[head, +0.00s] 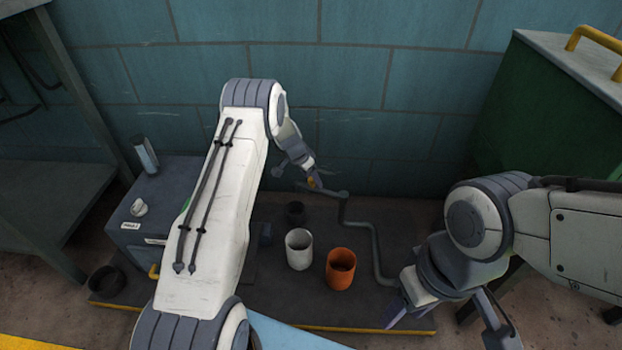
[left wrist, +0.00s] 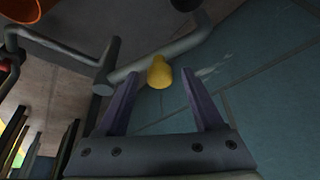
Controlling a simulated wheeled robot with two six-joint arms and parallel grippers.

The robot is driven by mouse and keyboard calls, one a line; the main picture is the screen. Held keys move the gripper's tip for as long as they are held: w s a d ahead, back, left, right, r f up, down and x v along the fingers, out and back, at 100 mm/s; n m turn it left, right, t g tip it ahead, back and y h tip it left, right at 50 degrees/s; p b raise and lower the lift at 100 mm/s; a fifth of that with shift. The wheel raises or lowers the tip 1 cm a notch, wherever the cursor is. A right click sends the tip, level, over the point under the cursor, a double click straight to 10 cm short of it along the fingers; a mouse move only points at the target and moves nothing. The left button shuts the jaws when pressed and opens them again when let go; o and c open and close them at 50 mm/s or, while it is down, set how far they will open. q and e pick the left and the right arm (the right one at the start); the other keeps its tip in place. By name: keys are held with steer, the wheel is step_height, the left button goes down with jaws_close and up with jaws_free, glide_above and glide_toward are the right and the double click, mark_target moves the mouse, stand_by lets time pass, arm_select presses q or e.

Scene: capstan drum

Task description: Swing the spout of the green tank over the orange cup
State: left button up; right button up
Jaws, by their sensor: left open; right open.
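The orange cup (head: 341,268) stands upright on the dark platform, with part of its rim at the top left of the left wrist view (left wrist: 8,14). A bent grey pipe (head: 376,250) runs just right of it. My left gripper (head: 311,180) is open above and behind the cups. In the left wrist view its fingers (left wrist: 160,82) are on either side of a yellow knob (left wrist: 159,73) at a grey pipe (left wrist: 178,47); contact cannot be told. My right gripper (head: 447,318) is open and empty at the lower right.
A white cup (head: 299,250) stands left of the orange cup, and a dark cup (head: 295,213) behind it. A grey box (head: 130,225) is at the left. A green cabinet (head: 550,110) stands at the right. The tiled wall closes the back.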

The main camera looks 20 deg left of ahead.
arm_select(q)
jaws_close()
stand_by(1.4)
